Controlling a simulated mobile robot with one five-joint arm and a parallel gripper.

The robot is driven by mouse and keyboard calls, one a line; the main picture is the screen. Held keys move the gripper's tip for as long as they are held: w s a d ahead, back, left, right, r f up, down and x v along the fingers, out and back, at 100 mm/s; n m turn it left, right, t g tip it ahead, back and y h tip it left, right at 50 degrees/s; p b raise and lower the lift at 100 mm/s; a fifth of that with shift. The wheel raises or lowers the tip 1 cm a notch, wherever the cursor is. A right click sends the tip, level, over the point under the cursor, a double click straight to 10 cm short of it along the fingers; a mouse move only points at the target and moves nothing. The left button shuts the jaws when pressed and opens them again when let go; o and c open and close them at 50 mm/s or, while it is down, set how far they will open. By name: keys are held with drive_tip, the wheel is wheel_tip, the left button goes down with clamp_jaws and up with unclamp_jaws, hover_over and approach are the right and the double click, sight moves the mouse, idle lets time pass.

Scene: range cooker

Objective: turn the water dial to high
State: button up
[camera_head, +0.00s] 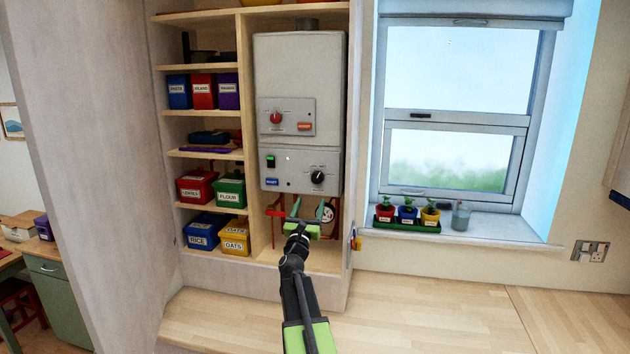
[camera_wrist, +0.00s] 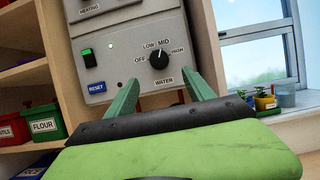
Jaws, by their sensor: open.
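The water dial (camera_head: 318,177) is a black round knob on the lower panel of the white boiler. In the wrist view the water dial (camera_wrist: 159,60) has the labels OFF, LOW, MID and HIGH around it and WATER below. A light mark shows on its upper right part, seemingly towards the MID to HIGH side; the exact setting is hard to tell. My gripper (camera_head: 308,211) is open and empty, below the dial and in front of the pipes. In the wrist view my gripper's two green fingers (camera_wrist: 164,87) point up at the panel, on either side below the dial, apparently not touching it.
A red heating dial (camera_head: 276,118) sits on the panel above. A green-lit switch (camera_wrist: 87,56) and a blue RESET label (camera_wrist: 97,88) are left of the water dial. Shelves with labelled boxes (camera_head: 197,187) stand left. Potted plants (camera_head: 407,213) line the windowsill at right.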

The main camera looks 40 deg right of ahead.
sight(317, 180)
drive_tip(key=p+x, duration=0.3)
drive_tip(key=x, duration=0.8)
drive_tip(key=shift+r, duration=0.1)
clamp_jaws()
drive_tip(key=shift+a, duration=0.2)
drive_tip(key=shift+w+r+m+p, duration=0.1)
drive_tip(key=shift+m+p, duration=0.2)
drive_tip(key=shift+m, duration=0.1)
